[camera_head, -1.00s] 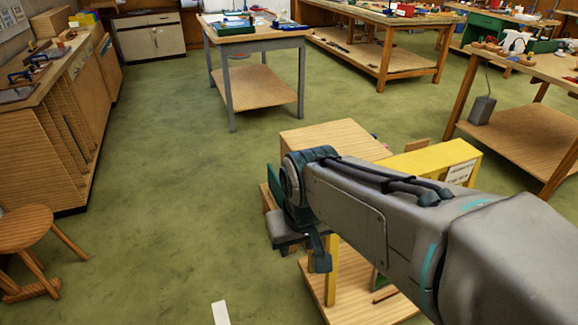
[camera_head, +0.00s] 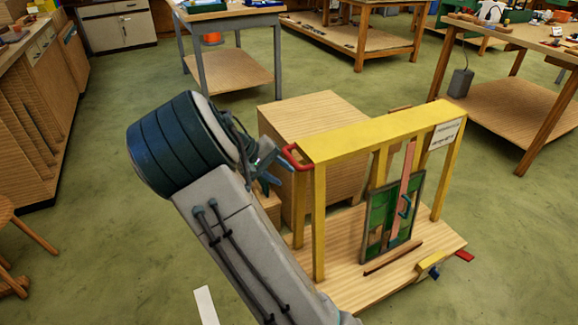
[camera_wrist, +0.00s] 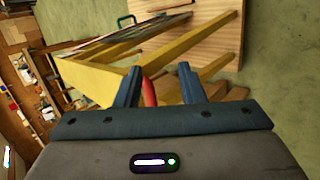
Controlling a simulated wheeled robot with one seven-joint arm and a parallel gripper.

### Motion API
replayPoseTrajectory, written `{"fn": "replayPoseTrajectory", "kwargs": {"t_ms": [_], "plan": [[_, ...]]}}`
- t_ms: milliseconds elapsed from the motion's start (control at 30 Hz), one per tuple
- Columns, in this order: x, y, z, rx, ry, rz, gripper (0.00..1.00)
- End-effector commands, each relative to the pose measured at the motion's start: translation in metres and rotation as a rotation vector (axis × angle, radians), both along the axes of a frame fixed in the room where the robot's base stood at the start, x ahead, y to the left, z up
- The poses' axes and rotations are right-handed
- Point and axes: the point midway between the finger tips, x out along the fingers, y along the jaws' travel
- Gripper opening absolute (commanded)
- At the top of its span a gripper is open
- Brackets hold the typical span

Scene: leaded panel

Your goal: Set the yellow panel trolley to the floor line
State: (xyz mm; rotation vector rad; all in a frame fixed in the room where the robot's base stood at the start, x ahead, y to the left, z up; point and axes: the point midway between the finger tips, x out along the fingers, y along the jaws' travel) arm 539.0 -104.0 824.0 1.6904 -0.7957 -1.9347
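The yellow panel trolley (camera_head: 385,135) stands upright on the floor, with a yellow frame on a wooden base. A green leaded panel (camera_head: 378,215) leans in it, and a red handle (camera_head: 292,157) sticks out at its left end. My gripper (camera_head: 278,165) is at this handle in the head view. In the wrist view my gripper (camera_wrist: 160,75) has its fingers apart, with the red handle (camera_wrist: 149,93) between them, nearer the left finger. I cannot tell whether they touch. A white strip (camera_head: 206,305) on the floor, perhaps the floor line, lies left of the trolley, partly cut off.
A wooden box (camera_head: 315,110) stands close behind the trolley. A workbench (camera_head: 490,90) is to the right, a grey-legged table (camera_head: 230,75) behind, and cabinets (camera_head: 35,120) and a stool (camera_head: 8,250) on the left. Green floor (camera_head: 110,230) is clear at left.

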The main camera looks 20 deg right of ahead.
Motion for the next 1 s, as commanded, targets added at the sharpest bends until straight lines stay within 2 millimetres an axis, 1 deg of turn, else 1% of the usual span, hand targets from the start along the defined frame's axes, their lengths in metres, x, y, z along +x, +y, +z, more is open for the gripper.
{"fn": "replayPoseTrajectory", "kwargs": {"t_ms": [33, 100, 167, 300, 433, 533, 600, 667, 767, 867, 1000], "plan": [[0.014, 0.002, -0.015, -0.073, 0.008, 0.019, 0.36], [0.031, 0.005, -0.021, -0.174, 0.007, 0.040, 0.36], [0.046, 0.009, -0.024, -0.259, 0.003, 0.062, 0.36], [0.075, 0.026, -0.026, -0.435, -0.017, 0.117, 0.36], [0.093, 0.043, -0.025, -0.548, -0.037, 0.157, 0.36], [0.101, 0.051, -0.023, -0.598, -0.048, 0.176, 0.36], [0.103, 0.053, -0.022, -0.615, -0.052, 0.183, 0.36], [0.104, 0.050, -0.022, -0.621, -0.053, 0.184, 0.36], [0.104, 0.038, -0.025, -0.621, -0.052, 0.182, 0.36], [0.104, 0.021, -0.029, -0.620, -0.052, 0.181, 0.36], [0.105, -0.010, -0.036, -0.619, -0.051, 0.180, 0.36]]}}
